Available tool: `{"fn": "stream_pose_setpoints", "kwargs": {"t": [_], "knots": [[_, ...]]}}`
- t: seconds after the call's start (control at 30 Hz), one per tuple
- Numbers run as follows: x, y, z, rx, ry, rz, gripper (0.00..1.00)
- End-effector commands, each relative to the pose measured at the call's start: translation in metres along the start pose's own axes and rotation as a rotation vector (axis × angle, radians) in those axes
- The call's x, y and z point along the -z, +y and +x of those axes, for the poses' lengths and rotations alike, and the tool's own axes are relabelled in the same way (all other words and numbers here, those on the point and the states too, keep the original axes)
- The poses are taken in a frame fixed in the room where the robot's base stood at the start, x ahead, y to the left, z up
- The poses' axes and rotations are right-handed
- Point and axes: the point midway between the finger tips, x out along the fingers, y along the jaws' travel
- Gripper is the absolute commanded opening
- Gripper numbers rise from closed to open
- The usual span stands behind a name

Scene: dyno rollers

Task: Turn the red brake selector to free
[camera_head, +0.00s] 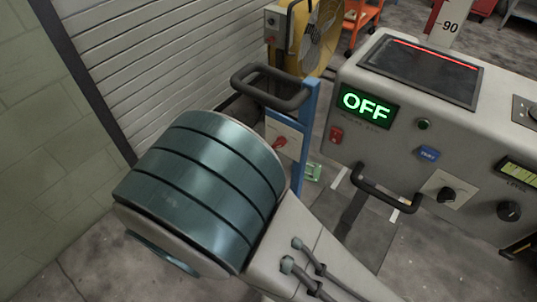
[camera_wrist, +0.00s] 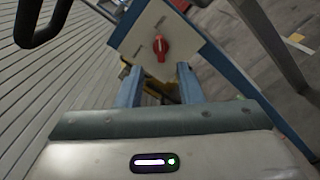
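The red brake selector (camera_head: 279,142) sits on a pale plate on the blue post in the head view, partly behind my arm. The wrist view shows the selector (camera_wrist: 160,46) as a small red knob on its pale plate (camera_wrist: 184,24). Its narrow end points roughly up in that view. Small marks on the plate are too blurred to read. My gripper (camera_wrist: 159,68) has its two fingers apart, with nothing held between them. The fingertips appear just below the selector in the wrist view; whether they touch the plate cannot be told. My arm hides the gripper in the head view.
A black padded handle (camera_head: 272,88) tops the blue post. A grey console (camera_head: 400,130) with a lit OFF display (camera_head: 367,105), a black grab bar (camera_head: 385,188) and knobs stands right. A yellow fan (camera_head: 318,35) stands behind. A ribbed shutter (camera_head: 150,60) is at left.

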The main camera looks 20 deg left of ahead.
Motion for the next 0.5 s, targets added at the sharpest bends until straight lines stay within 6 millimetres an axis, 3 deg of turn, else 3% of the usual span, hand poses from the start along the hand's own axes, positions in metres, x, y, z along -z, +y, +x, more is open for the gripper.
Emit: {"fn": "stream_pose_setpoints", "kwargs": {"t": [0.2, 0.5], "knots": [[0.001, 0.0, -0.041, -0.002, 0.002, 0.001, 0.33], [0.0, 0.0, -0.057, 0.0, -0.001, -0.001, 0.33]]}}
